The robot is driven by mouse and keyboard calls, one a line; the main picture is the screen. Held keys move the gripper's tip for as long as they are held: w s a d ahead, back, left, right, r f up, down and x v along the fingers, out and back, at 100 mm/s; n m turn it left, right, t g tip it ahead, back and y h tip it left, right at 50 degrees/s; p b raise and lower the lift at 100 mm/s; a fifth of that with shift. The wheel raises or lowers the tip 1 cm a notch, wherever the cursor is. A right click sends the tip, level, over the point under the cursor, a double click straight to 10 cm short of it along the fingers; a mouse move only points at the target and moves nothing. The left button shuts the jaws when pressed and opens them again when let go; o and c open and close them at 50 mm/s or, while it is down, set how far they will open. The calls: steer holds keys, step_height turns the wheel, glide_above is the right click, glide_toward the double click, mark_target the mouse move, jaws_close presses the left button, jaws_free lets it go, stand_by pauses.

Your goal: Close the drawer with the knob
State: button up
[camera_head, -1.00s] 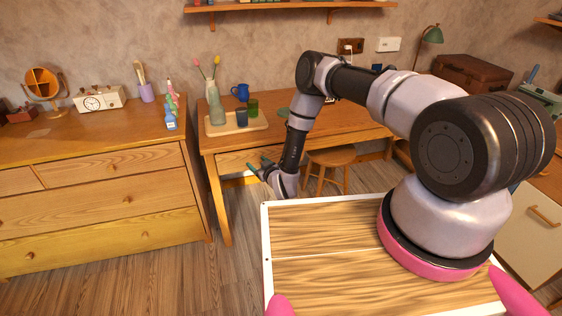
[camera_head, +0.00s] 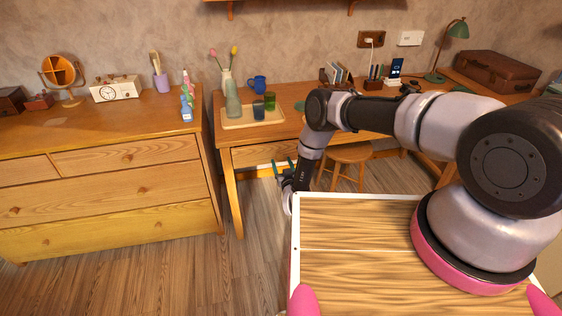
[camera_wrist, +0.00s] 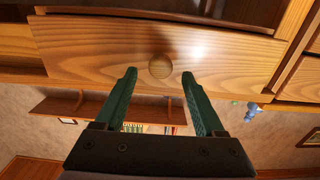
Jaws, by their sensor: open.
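The drawer (camera_head: 262,155) is the wooden one under the desk top in the head view. Its front (camera_wrist: 95,55) fills much of the wrist view, which looks upside down, and seems to stand out from the desk frame; how far is hard to tell. Its round wooden knob (camera_wrist: 160,66) is in the middle of the front; in the head view I cannot make it out. My gripper (camera_head: 284,165) is at the drawer front. In the wrist view my gripper (camera_wrist: 159,76) is open and empty, its green fingertips on either side of the knob, apart from it.
A chest of drawers (camera_head: 110,190) stands left of the desk. A stool (camera_head: 347,155) is under the desk, right of my gripper. A tray (camera_head: 240,123) with a vase and cups sits on the desk top (camera_head: 300,122). Bare floor (camera_head: 195,270) lies in front.

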steer(key=shift+x, duration=0.95)
steer(key=shift+c, duration=0.3)
jaws_close()
stand_by(0.5)
